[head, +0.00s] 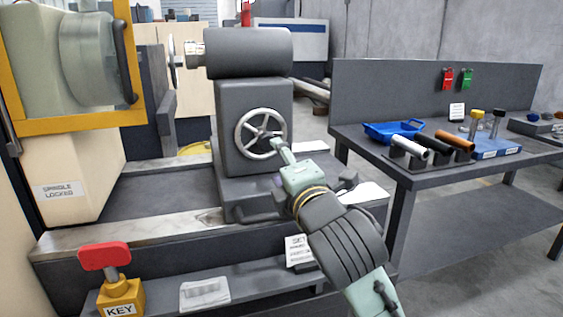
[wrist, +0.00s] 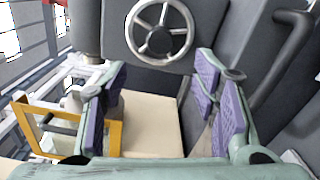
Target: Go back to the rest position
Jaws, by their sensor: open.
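My gripper (head: 280,167) is raised in front of the grey tailstock, close to its handwheel (head: 260,134) in the head view. In the wrist view my gripper (wrist: 165,100) has its purple-padded fingers wide apart with nothing between them. The handwheel (wrist: 160,30) shows beyond the fingertips, at the top of the wrist view. From these views I cannot tell whether a finger touches the wheel. My arm reaches up from the lower right of the head view.
The lathe bed (head: 130,232) lies below the tailstock (head: 251,125). A red-handled key (head: 105,257) stands in a yellow block at front left. A workbench (head: 420,165) on the right holds a blue tray (head: 393,131) and several cylinders. Open floor lies beyond the bench.

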